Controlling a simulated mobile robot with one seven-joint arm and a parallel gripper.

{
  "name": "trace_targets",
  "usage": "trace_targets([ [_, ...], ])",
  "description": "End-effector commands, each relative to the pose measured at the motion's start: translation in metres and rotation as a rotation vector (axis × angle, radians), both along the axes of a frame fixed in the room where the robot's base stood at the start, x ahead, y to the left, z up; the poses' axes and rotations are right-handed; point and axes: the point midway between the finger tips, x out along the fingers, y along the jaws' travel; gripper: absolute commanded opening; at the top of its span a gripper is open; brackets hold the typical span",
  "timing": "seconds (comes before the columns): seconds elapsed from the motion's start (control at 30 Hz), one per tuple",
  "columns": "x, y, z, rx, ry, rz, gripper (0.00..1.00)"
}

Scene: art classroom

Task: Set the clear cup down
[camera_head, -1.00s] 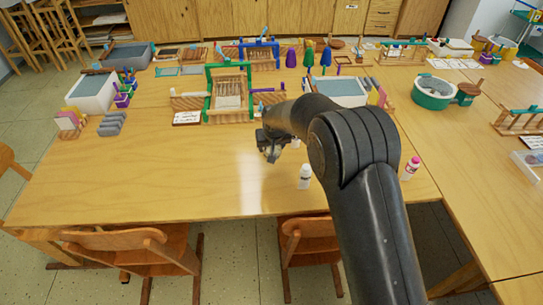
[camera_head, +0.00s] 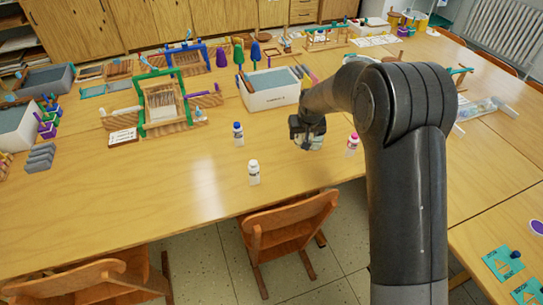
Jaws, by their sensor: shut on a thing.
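My gripper (camera_head: 307,125) hangs over the right part of the wooden table, pointing down. It is shut on the clear cup (camera_head: 312,143), a small see-through vessel that shows just under the fingers. My black arm crosses the view and hides part of the table behind it. Whether the cup's base touches the tabletop cannot be told from this view. The fingers themselves are small and dark here.
A white bottle (camera_head: 254,172), a blue-capped bottle (camera_head: 238,134) and a pink-capped bottle (camera_head: 352,144) stand near the gripper. A white bin (camera_head: 272,100) and a green loom frame (camera_head: 160,103) stand behind. The front-left tabletop is clear. A wooden chair (camera_head: 285,235) is at the front edge.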

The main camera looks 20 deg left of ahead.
Motion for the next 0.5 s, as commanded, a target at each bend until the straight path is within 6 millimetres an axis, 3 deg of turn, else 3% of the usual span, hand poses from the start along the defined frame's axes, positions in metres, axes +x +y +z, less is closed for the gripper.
trace_targets([
  [0.5,-0.011,0.098,-0.061,-0.002,0.000,0.001,0.35],
])
